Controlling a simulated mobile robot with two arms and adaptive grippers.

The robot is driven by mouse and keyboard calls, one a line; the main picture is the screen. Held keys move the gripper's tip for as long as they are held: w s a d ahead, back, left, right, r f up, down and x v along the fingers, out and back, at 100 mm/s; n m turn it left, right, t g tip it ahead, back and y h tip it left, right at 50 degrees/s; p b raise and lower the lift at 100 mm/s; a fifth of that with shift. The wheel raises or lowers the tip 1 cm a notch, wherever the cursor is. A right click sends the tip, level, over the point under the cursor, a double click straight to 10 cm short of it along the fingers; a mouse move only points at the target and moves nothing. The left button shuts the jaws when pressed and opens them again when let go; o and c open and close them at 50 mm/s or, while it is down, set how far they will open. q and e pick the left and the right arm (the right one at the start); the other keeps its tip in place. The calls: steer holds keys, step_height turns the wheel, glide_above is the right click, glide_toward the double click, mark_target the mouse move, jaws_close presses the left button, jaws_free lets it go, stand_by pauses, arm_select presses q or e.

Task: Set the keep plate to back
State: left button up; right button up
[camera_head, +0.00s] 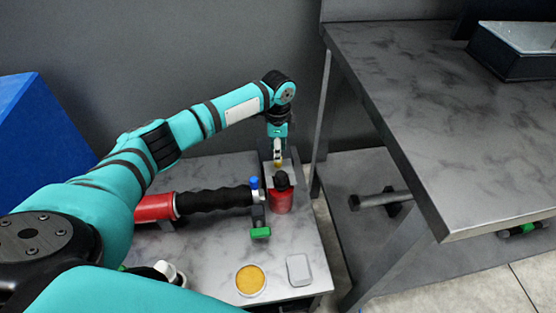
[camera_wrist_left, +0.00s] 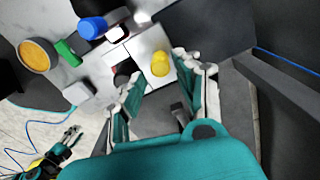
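A pale metal plate, which looks like the keep plate (camera_wrist_left: 145,45), lies under my left gripper in the left wrist view. A yellow knob (camera_wrist_left: 160,63) stands on it; the knob also shows small in the head view (camera_head: 279,163). My left gripper (camera_head: 277,158) points down over the knob from above. In the left wrist view its two fingers (camera_wrist_left: 157,68) are spread on either side of the knob, with gaps visible, so it looks open and empty. A teal gripper, probably my right one (camera_wrist_left: 70,135), shows small at the lower left of the wrist view; its finger state is unclear.
A red and black cylinder (camera_head: 282,195) stands beside the plate. A black ribbed bellows (camera_head: 213,200), a blue knob (camera_head: 254,183) and a green block (camera_head: 261,233) are to its left. An orange disc (camera_head: 250,280) and white pad (camera_head: 299,270) lie in front. A taller table (camera_head: 450,120) stands right.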

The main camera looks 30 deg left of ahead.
arm_select(q)
steer(key=shift+f+b, duration=0.3)
steer(key=shift+f, duration=1.7)
arm_select(e)
steer(key=shift+w+r, duration=0.25)
steer(key=shift+r, duration=0.45)
steer(key=shift+w+r, duration=0.25)
steer(key=shift+r, duration=0.45)
arm_select(q)
jaws_close()
